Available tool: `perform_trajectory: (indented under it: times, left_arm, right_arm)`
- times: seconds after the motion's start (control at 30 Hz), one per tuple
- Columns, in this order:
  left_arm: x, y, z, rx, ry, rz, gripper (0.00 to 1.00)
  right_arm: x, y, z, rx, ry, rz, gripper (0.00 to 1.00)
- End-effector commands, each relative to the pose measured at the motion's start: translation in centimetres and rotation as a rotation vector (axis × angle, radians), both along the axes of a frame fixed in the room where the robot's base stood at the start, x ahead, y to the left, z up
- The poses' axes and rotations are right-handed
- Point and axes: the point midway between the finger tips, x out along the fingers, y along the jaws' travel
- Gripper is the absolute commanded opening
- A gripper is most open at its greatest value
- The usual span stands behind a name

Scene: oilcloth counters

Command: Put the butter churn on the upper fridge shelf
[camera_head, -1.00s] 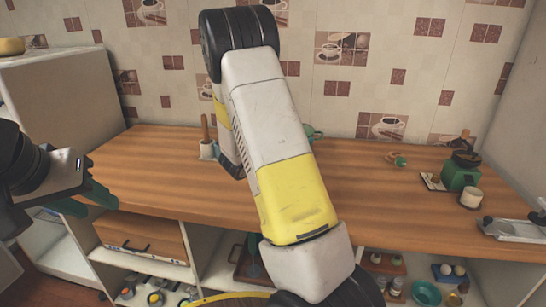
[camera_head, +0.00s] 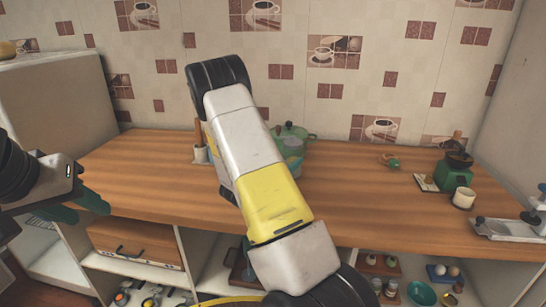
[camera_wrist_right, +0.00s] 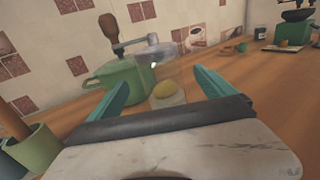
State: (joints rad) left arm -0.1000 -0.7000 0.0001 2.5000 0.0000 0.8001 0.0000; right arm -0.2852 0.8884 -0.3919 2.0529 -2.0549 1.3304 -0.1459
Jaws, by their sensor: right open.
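The butter churn (camera_wrist_right: 166,84) is a clear glass jar with a yellow lump inside and a wooden-handled crank on top. It stands on the counter in the right wrist view, in front of a green pot. My right gripper (camera_wrist_right: 168,85) is open, its teal fingers apart on either side of the jar's lower part in that view; no contact shows. In the head view my right arm hides the right gripper and much of the churn. My left gripper (camera_head: 78,205) is open and empty at the left. A pale fridge-like cabinet (camera_head: 60,100) stands far left; its upper shelf is not clearly visible.
The green pot (camera_head: 297,130) is close behind the churn. A green cup (camera_wrist_right: 35,148) with a wooden utensil stands left of the right gripper. A green grinder (camera_head: 456,172), white cup (camera_head: 463,198) and metal slicer (camera_head: 510,228) are at the right. The counter's left part is clear.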

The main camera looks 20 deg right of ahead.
Motion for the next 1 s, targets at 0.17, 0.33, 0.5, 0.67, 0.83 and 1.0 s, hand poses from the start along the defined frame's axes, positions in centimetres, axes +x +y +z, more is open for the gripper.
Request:
perform_trajectory:
  times: [0.17,0.33,0.5,0.67,0.83,1.0]
  left_arm:
    - [0.0,0.0,0.0,0.0,0.0,0.0,0.4]
    - [0.0,0.0,0.0,0.0,0.0,0.0,0.4]
    - [0.0,0.0,0.0,0.0,0.0,0.0,0.4]
    - [0.0,0.0,0.0,0.0,0.0,0.0,0.4]
    - [0.0,0.0,0.0,0.0,0.0,0.0,0.4]
    - [0.0,0.0,0.0,0.0,0.0,0.0,0.4]
  right_arm:
    - [1.4,-2.7,0.0,-0.002,-0.001,-0.005,0.94]
    - [2.7,-4.5,0.0,-0.001,-0.001,-0.002,0.94]
    - [3.0,-4.9,0.0,0.0,0.001,0.0,0.94]
    - [2.9,-4.9,0.0,0.0,0.001,-0.001,0.9]
    - [2.9,-4.9,0.0,-0.001,0.001,-0.001,0.56]
    - [2.9,-4.9,0.0,-0.001,0.001,-0.001,0.23]
